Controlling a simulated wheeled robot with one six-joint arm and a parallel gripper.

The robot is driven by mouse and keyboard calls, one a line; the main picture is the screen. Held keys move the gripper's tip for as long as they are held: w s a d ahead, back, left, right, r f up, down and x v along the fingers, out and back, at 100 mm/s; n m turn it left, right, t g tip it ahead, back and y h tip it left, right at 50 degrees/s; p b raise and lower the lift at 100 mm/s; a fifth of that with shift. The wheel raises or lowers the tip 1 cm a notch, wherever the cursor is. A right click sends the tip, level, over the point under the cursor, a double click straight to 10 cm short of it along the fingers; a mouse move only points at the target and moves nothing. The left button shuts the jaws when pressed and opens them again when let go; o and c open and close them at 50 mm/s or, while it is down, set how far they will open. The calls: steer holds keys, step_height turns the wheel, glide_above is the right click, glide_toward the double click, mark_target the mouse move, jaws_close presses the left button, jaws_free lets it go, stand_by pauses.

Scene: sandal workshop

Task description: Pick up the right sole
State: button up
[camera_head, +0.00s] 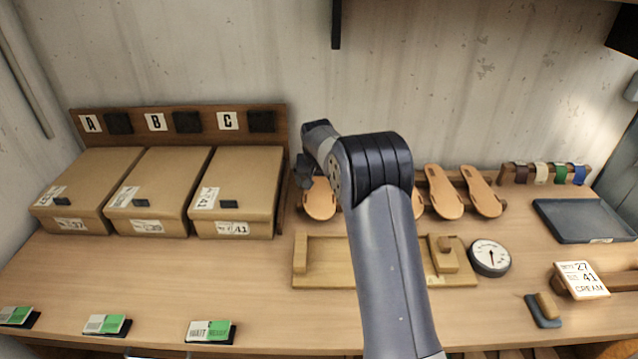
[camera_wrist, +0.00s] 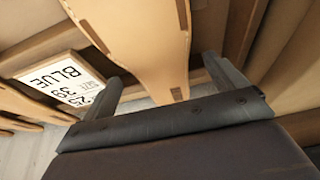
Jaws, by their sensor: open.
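Several tan sandal soles lean in a row on a rack at the back of the bench. In the head view one sole (camera_head: 320,200) is just left of my arm, another (camera_head: 416,204) is partly hidden behind it, and two more, (camera_head: 443,195) and the rightmost sole (camera_head: 481,192), stand to its right. My gripper (camera_head: 306,168) is at the top of the leftmost visible sole. In the wrist view my gripper (camera_wrist: 162,78) is open, with a tan sole-like piece (camera_wrist: 150,40) between its fingers. I cannot tell whether they touch it.
Three cardboard boxes (camera_head: 155,190) stand at left. A wooden jig (camera_head: 325,262), a dial gauge (camera_head: 489,258), a dark tray (camera_head: 585,220) and a card reading 27, 41, CREAM (camera_head: 582,280) are on the bench. A label reading BLUE 39 (camera_wrist: 60,80) shows beside my gripper.

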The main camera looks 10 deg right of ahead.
steer(key=shift+w+f, duration=0.15)
steer(key=shift+f, duration=0.25)
steer(key=c, duration=1.1)
